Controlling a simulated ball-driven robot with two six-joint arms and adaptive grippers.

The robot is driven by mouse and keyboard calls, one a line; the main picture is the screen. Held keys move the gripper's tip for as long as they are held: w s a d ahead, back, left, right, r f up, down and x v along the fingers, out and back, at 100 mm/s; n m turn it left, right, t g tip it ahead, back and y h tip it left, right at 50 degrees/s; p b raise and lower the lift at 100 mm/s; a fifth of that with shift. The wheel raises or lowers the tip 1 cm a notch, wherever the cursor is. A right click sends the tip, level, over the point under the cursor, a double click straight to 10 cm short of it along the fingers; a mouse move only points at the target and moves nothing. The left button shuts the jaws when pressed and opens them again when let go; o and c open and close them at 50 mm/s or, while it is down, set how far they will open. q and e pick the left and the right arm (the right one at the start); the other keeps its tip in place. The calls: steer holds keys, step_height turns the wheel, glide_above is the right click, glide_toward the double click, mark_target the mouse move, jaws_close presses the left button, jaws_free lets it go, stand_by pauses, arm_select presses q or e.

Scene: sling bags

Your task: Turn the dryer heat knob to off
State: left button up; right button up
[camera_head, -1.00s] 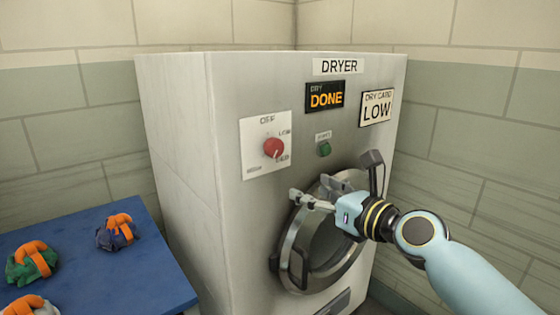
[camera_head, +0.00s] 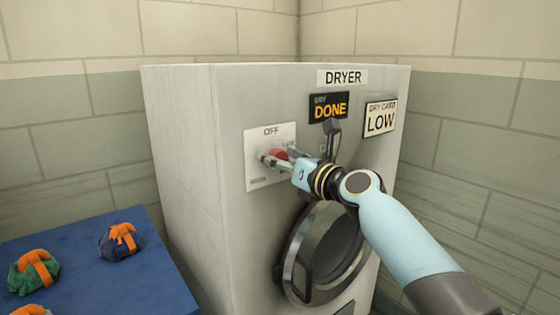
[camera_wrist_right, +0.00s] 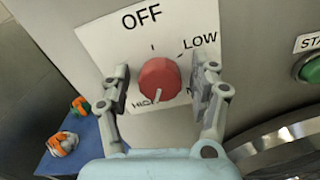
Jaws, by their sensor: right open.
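The red heat knob (camera_wrist_right: 159,79) sits on a white dial plate (camera_wrist_right: 98,43) on the dryer's front. The plate reads OFF at the top and LOW at upper right; the lower labels are partly covered. The knob's pale mark points down and a little left in the wrist view. My right gripper (camera_wrist_right: 160,88) is open, with one finger on each side of the knob; I cannot tell if they touch it. In the head view the right gripper (camera_head: 273,158) partly covers the knob (camera_head: 279,154). My left gripper is not in view.
The dryer (camera_head: 180,170) has a DONE display (camera_head: 329,107), a LOW card (camera_head: 380,117) and a round door (camera_head: 300,262) below. A green start button (camera_wrist_right: 311,69) is right of the plate. A blue table (camera_head: 150,275) with several bags stands at left.

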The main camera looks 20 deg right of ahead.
steer(key=c, duration=1.2)
steer(key=shift+o, duration=0.2)
